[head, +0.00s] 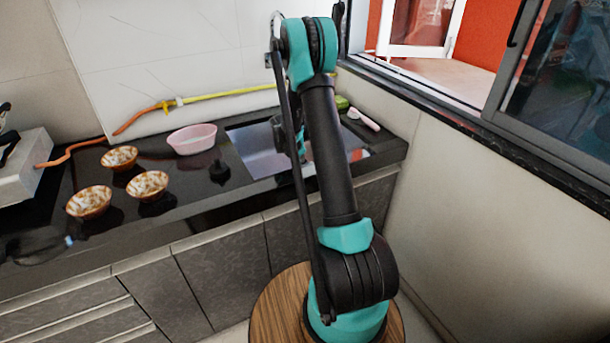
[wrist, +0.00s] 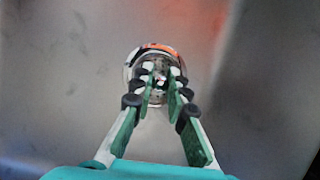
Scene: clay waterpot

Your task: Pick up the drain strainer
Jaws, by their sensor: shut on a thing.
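The drain strainer (wrist: 152,49) shows in the wrist view as a small round shiny metal piece with an orange reflection on its rim. It is at the upper middle of the picture, against the grey metal surface of the sink. My gripper (wrist: 160,74) is over it, its green-padded fingers converging and shut on its middle part. I cannot tell whether the strainer is clear of the sink bottom. In the head view the sink (head: 250,158) is partly behind my arm, and the strainer and fingertips are hidden.
A small black object (head: 219,172) is near the sink's left edge. A yellow and orange hose (head: 215,95) runs behind. A pink-handled item (head: 365,120) lies right.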

